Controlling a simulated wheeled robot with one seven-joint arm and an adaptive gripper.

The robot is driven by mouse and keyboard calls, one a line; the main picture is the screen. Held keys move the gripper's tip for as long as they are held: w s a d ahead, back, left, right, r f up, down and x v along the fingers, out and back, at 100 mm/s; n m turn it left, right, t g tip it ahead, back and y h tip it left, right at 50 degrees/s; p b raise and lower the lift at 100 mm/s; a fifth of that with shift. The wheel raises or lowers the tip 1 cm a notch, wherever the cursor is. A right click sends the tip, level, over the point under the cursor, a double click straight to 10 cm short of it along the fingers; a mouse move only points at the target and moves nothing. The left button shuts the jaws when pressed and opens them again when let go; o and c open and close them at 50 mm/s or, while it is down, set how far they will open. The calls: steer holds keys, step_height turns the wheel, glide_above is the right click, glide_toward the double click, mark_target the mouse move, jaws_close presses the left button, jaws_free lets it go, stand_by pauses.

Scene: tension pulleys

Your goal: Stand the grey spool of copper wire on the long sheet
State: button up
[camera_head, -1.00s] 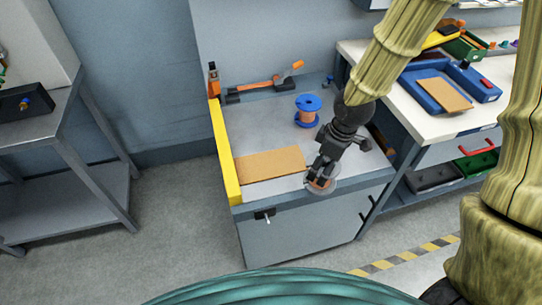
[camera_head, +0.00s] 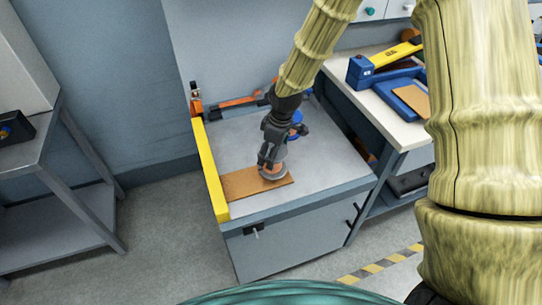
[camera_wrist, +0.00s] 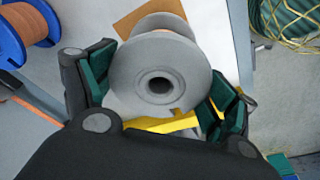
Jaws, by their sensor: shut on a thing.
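The grey spool (camera_head: 273,174) of copper wire is between the fingers of my gripper (camera_head: 270,165). In the wrist view its round grey flange (camera_wrist: 158,62) faces the camera, with a dark centre hole, and green-padded fingers press its sides. In the head view it is over the right part of the long brown sheet (camera_head: 238,184). I cannot tell if it touches the sheet. The sheet lies flat near the front of the grey bench top, and a brown patch of it (camera_wrist: 140,12) shows behind the spool in the wrist view.
A blue spool (camera_head: 297,122) of copper wire stands behind my gripper, partly hidden; it also shows in the wrist view (camera_wrist: 12,40). A yellow rail (camera_head: 209,170) edges the bench's left side. An orange-handled tool (camera_head: 238,102) lies at the back. The bench's right part is clear.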

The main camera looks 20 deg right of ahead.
steer(key=shift+w+a+f+p, duration=0.1)
steer(key=shift+w+f+p, duration=0.15)
steer(key=shift+f, duration=0.65)
steer(key=shift+w+a+f+p, duration=0.1)
steer(key=shift+w+f+p, duration=0.15)
steer(key=shift+f, duration=0.65)
steer(key=shift+s, duration=0.1)
steer(key=o, duration=1.4)
steer(key=shift+f, duration=0.15)
steer(key=shift+s+d+r+b, duration=0.2)
steer(key=shift+r, duration=1.85)
steer(key=shift+s+d+r+b, duration=0.15)
steer(key=shift+s+d+r, duration=0.1)
steer(key=shift+r, duration=1.75)
steer(key=shift+s+d+r+b, duration=0.15)
steer(key=shift+d+r+b, duration=0.05)
steer(key=shift+r, duration=1.85)
